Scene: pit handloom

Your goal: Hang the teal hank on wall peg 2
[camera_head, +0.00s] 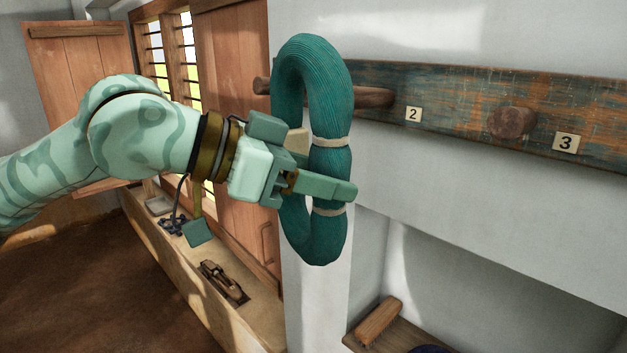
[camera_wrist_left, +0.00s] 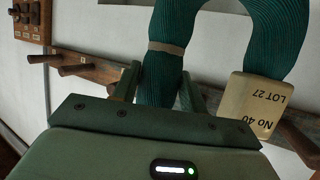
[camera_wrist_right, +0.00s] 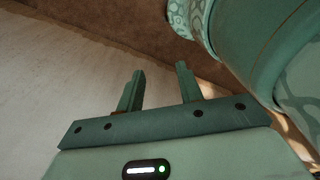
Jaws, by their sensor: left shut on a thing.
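The teal hank (camera_head: 330,170) is a thick upright loop with cream ties, in front of the peg board in the head view. My left gripper (camera_head: 322,188) is shut on its lower part; the left wrist view shows a strand of the hank (camera_wrist_left: 160,75) between the fingers. A cream tag (camera_wrist_left: 257,108) reading "No 40 LOT 27" hangs there. Wall peg 2 (camera_head: 372,96) sticks out beside label 2 (camera_head: 413,114), partly hidden behind the hank's upper part. I cannot tell whether it enters the loop. My right gripper (camera_wrist_right: 158,90) is open and empty, out of the head view.
The worn peg board (camera_head: 455,100) carries another peg (camera_head: 512,122) by label 3 (camera_head: 566,142). A wooden peg end (camera_head: 262,86) shows left of the hank. A ledge (camera_head: 165,235) with tools runs below the shuttered window. A wooden shelf (camera_head: 370,345) is at the bottom.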

